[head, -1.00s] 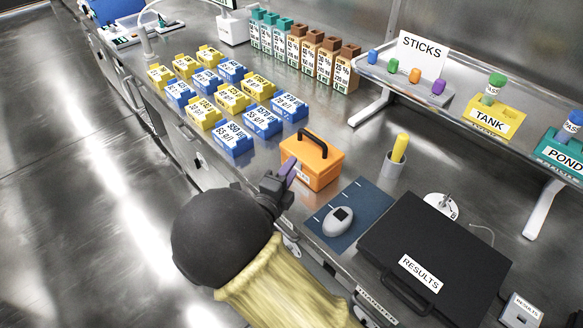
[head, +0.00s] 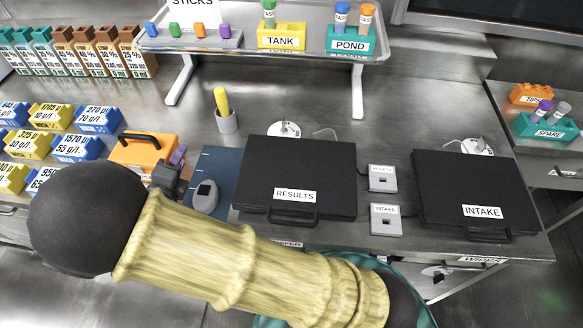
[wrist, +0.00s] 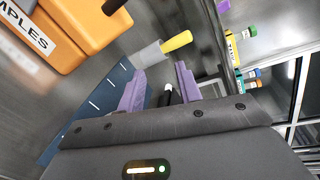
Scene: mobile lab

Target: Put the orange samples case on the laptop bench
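The orange samples case (head: 143,151) with a black handle stands upright on the metal bench (head: 330,130), left of the blue mat. In the wrist view the case (wrist: 85,28) fills the upper left corner, with part of its white label showing. My gripper (head: 178,160) is at the case's right front side, and my arm hides part of the case's front. In the wrist view my gripper (wrist: 160,82) has its two purple fingers apart with nothing held between them, and the case lies outside them. A closed black laptop marked RESULTS (head: 322,165) and another marked INTAKE (head: 455,175) lie to the right.
A blue mat (head: 222,165) with a grey mouse (head: 205,195) lies beside the case. A cup (head: 227,122) with a yellow stick stands behind the mat. Yellow and blue boxes (head: 75,147) crowd the left. A raised shelf (head: 215,48) with TANK and POND racks stands behind.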

